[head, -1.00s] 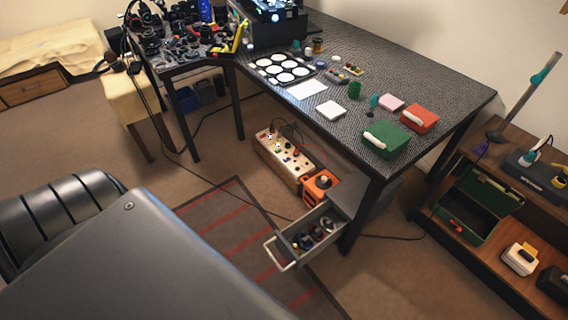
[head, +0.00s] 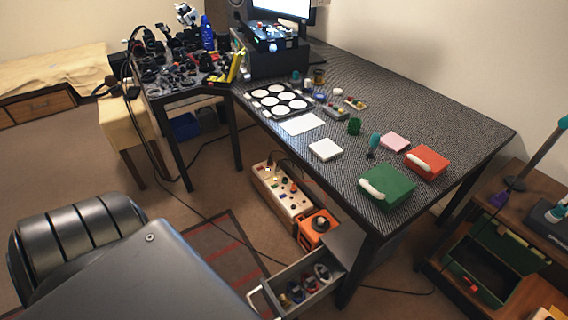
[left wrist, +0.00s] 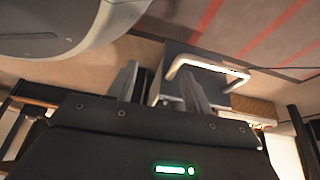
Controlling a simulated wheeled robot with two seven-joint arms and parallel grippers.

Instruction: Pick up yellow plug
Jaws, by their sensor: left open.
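I cannot make out a plug that is clearly yellow in either view. A yellow and black object (head: 237,66) stands upright at the inner corner of the desk; its kind is unclear. A wooden panel box (head: 282,194) on the floor carries several small coloured knobs or plugs, too small to tell apart. My left gripper (left wrist: 158,72) is open and shows only in the left wrist view. Nothing is seen held between its fingers. A pale drawer handle (left wrist: 207,66) shows beyond the fingertips, apparently apart from them. My right gripper is in neither view.
An open drawer (head: 300,288) juts out below. An orange box (head: 318,230) stands beside the panel box. A wooden shelf is at right.

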